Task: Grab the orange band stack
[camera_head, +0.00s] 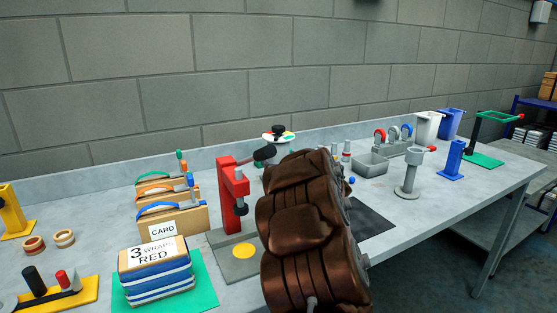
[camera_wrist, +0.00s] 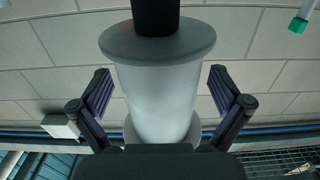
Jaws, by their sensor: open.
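An orange band (camera_head: 154,189) arches over a tan block in the middle of a row of banded blocks, left of centre in the head view. A blue band (camera_head: 165,207) is in front of it and a green-tipped piece (camera_head: 181,160) behind it. The front block partly hides the orange one. My gripper (camera_wrist: 160,78) is open in the wrist view, its two fingers wide apart. A pale flanged cylinder (camera_wrist: 157,92) with a black top shows between them; I cannot tell its distance. The orange band is not visible in the wrist view, and my gripper is not distinguishable in the head view.
A stack labelled "3 wraps red" (camera_head: 155,268) sits on a green mat (camera_head: 203,290) in front of the blocks. A red press (camera_head: 232,192) stands close on their right. Tape rolls (camera_head: 63,238) lie to the left. A large brown form covers the bench's middle.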

